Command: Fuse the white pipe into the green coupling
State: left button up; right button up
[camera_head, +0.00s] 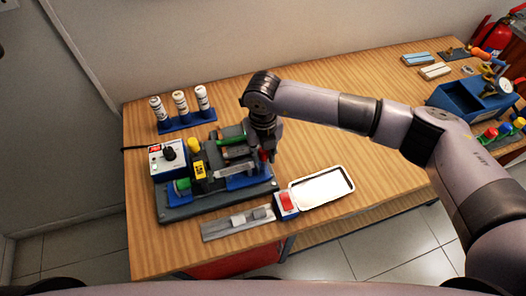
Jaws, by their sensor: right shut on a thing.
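The fusion machine (178,213) stands on a dark base at the left of the bench. A green part (183,184), likely the green coupling, sits at its left end near the yellow-labelled heater block (200,170). I cannot make out the white pipe clearly on the machine. My right gripper (267,156) points down at the machine's right end, above the blue clamp block (246,178). It is shut on a small red handle, mostly hidden by the fingers. My left gripper is not in view.
A control box (168,158) stands left of the machine. In front lie a grey strip (238,223), a red button box (286,204) and a white tray (347,181). A blue pump (470,103) is far right. The bench's middle right is clear.

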aim_at(252, 164)
jog(key=shift+s+a+b, duration=0.2)
jog(key=shift+a+b, duration=0.2)
jog(key=shift+a, duration=0.25)
jog(key=shift+s+a+b, duration=0.2)
jog(key=shift+a+b, duration=0.15)
jog(key=shift+a, duration=0.3)
jog(key=shift+s+a, duration=0.2)
